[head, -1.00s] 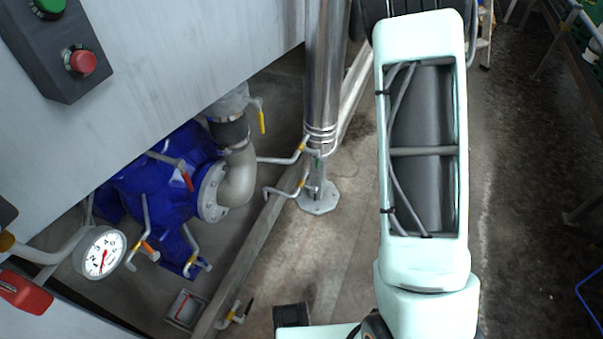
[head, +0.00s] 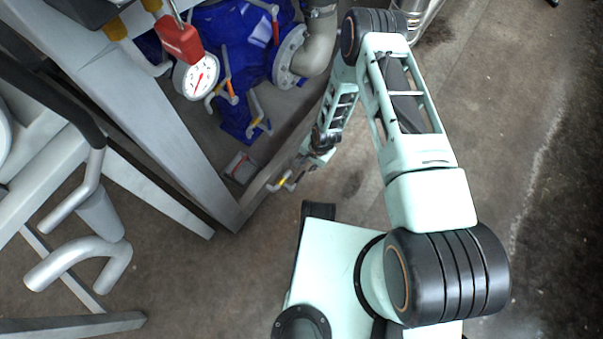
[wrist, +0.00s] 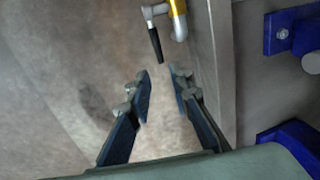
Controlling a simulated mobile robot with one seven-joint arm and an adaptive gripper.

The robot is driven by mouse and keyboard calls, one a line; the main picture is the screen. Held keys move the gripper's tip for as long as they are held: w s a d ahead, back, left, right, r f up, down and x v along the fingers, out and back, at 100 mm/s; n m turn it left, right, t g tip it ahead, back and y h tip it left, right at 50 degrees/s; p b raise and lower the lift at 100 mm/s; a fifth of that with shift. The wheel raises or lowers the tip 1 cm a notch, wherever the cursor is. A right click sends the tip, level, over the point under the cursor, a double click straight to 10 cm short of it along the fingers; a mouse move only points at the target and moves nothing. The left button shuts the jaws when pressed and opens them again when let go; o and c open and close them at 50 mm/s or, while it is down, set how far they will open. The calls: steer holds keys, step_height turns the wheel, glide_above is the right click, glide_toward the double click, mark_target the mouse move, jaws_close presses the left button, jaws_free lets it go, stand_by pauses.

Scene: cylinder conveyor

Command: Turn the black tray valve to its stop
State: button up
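The black tray valve shows in the wrist view as a black lever handle (wrist: 156,45) on a silver and yellow body (wrist: 179,15), at the top centre. In the head view its pale pipe and yellow collar (head: 283,184) show at the lower end of the frame rail, and the black handle cannot be made out. My gripper (wrist: 162,82) is open and empty, with its two dark fingers apart. The handle's end lies just beyond the gap between the fingertips, with no visible contact. In the head view my gripper (head: 308,158) is small and close above the valve.
A small tray (head: 239,166) lies on the floor left of the valve. A blue pump (head: 235,45) with several valves, a gauge (head: 196,76) and a red-handled valve (head: 179,40) are further up. A metal rail (wrist: 222,60) runs close right of my gripper. Floor at right is clear.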

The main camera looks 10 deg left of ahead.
mark_target(303, 173)
steer(key=f+b, duration=0.1)
steer(key=f, duration=0.2)
steer(key=a+f+b, duration=0.1)
steer(key=f, duration=0.2)
steer(key=f+b, duration=0.2)
steer(key=f, duration=0.2)
steer(key=shift+w+a, duration=0.35)
steer(key=shift+w, duration=0.05)
steer(key=shift+r, duration=0.1)
steer(key=shift+c, duration=0.5)
jaws_close()
